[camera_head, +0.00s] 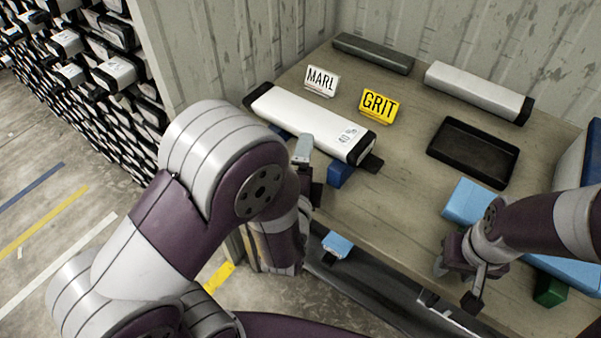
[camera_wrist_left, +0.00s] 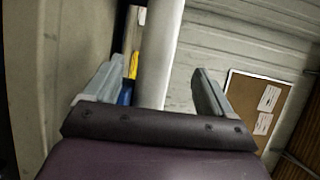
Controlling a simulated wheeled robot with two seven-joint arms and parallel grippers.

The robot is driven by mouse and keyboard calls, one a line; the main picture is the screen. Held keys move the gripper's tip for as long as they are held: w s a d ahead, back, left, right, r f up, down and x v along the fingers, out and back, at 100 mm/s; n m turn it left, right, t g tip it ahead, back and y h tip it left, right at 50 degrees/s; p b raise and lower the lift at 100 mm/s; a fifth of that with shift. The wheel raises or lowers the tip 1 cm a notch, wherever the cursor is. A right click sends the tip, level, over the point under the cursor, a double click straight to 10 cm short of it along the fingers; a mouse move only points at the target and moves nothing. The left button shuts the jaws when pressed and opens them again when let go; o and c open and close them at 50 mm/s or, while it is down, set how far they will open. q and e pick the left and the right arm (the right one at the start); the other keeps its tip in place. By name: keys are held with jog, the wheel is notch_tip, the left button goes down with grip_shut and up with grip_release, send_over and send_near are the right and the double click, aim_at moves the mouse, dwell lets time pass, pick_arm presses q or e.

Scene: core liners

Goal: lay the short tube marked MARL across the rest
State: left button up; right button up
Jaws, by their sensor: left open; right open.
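A white tube with black ends (camera_head: 305,121) lies on the bench, with small dark print near its right end, too small to read. A white MARL card (camera_head: 322,80) stands behind it. A blue piece (camera_head: 340,176) shows under its right end; I cannot tell whether this is the rest. A second white tube (camera_head: 474,89) lies at the back right. My left gripper (camera_head: 318,198) is open at the bench's front edge, in front of the first tube. In the left wrist view, a pale tube (camera_wrist_left: 160,55) shows between the open fingers. My right gripper (camera_head: 458,281) is open and empty.
A yellow GRIT card (camera_head: 378,105) stands behind the first tube. A dark grey bar (camera_head: 373,53) lies at the back, a black tray (camera_head: 448,142) right of centre. A light blue block (camera_head: 466,200) and a green block (camera_head: 550,290) are near my right arm. Racks fill the left.

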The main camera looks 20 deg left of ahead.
pick_arm(q)
jog(key=s, duration=0.5)
jog(key=shift+s+d+r, duration=0.1)
jog(key=shift+d+r, duration=0.1)
jog(key=shift+d, duration=0.05)
